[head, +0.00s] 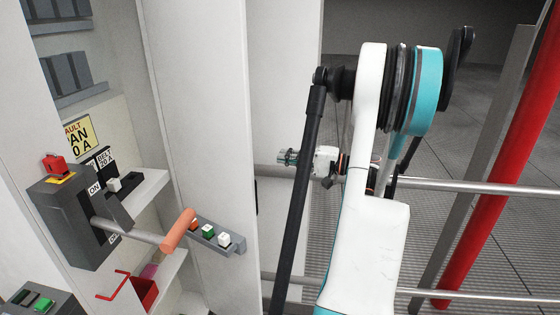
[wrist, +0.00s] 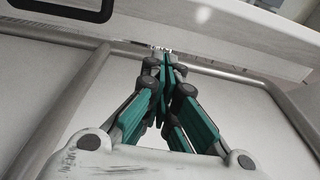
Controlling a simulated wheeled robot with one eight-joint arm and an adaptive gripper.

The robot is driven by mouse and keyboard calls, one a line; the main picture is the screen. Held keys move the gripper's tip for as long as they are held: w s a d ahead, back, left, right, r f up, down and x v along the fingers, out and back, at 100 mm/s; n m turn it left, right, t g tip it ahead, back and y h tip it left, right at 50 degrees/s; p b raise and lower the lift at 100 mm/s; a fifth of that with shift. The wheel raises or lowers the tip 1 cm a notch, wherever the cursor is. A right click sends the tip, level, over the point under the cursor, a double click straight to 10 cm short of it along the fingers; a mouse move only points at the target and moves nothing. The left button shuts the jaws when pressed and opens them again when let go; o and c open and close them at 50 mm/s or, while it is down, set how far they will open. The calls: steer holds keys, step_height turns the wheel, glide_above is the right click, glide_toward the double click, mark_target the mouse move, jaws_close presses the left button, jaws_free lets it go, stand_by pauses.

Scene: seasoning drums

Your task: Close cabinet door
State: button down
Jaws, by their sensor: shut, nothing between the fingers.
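The cabinet (head: 205,60) stands open on the left, with its inside showing. A tall white panel, seemingly the cabinet door (head: 283,80), stands swung out at the right of the opening. My gripper (head: 288,157) shows small in the head view, pointing left in front of this panel, partly behind my own arm. In the wrist view, my gripper (wrist: 163,52) is shut and empty, its teal fingers together. The tips are close to a pale ledge with a metal edge (wrist: 250,35); I cannot tell whether they touch it.
A grey switch box (head: 70,220) with an orange-ended lever (head: 178,230) sticks out from the cabinet, near a button strip (head: 215,236). A grey rail (head: 470,187) and a red post (head: 500,170) stand on the right. Grated floor (head: 440,240) lies beyond.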

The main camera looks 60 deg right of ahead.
steer(key=w+a+b, duration=0.2)
steer(key=w+a, duration=0.4)
steer(key=w, duration=0.1)
steer(key=shift+b, duration=0.35)
